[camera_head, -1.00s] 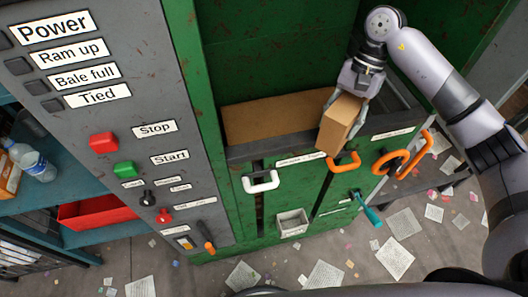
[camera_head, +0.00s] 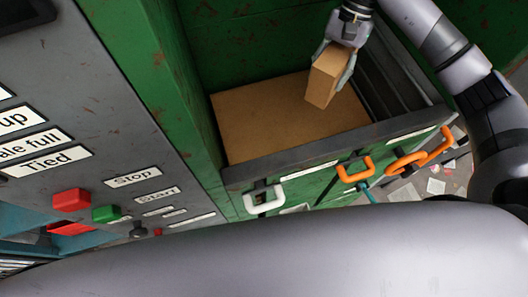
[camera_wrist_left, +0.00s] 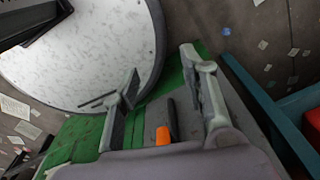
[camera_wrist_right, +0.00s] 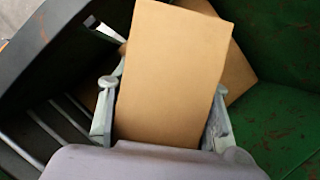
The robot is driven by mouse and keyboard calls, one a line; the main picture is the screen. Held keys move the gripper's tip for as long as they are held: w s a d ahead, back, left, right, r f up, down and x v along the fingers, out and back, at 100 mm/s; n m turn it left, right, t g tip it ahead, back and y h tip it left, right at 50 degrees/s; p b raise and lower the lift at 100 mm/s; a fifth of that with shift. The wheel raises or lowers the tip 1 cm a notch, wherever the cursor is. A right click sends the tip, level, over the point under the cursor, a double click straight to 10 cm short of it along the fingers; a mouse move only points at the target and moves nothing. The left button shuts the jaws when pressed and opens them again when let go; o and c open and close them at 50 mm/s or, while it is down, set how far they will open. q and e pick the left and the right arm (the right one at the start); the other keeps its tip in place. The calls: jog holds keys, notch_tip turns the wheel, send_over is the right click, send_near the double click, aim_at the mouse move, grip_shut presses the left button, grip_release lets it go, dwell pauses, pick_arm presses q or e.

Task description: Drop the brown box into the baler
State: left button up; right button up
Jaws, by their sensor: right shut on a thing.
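The brown box (camera_head: 324,78) is held by my right gripper (camera_head: 336,62), above the open chamber of the green baler (camera_head: 235,50). In the right wrist view the box (camera_wrist_right: 170,75) fills the space between the two fingers, which press on its sides. A flat brown cardboard surface (camera_head: 260,115) lies inside the chamber below the box. The gap between box and cardboard is hard to judge. My left gripper (camera_wrist_left: 165,90) is open and empty in the left wrist view; a black and orange handle shows beyond its fingers.
The baler's front edge (camera_head: 300,155) carries a white handle (camera_head: 264,200) and orange handles (camera_head: 355,170). A grey control panel (camera_head: 60,110) with red and green buttons stands at the left. A round pale tabletop (camera_wrist_left: 85,50) is near my left gripper.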

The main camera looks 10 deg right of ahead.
jog(key=f, duration=0.3)
jog(key=shift+w+f+b, duration=0.25)
jog(key=shift+f+b, duration=0.05)
jog(key=shift+f, duration=0.05)
jog(key=o, duration=0.6)
jog(key=shift+o, duration=2.2)
pick_arm(q)
jog(key=w, duration=0.3)
jog(key=shift+w+d+f, duration=0.1)
jog(key=shift+f, duration=0.25)
pick_arm(e)
jog(key=v, duration=1.2)
pick_arm(q)
jog(key=shift+r, duration=0.1)
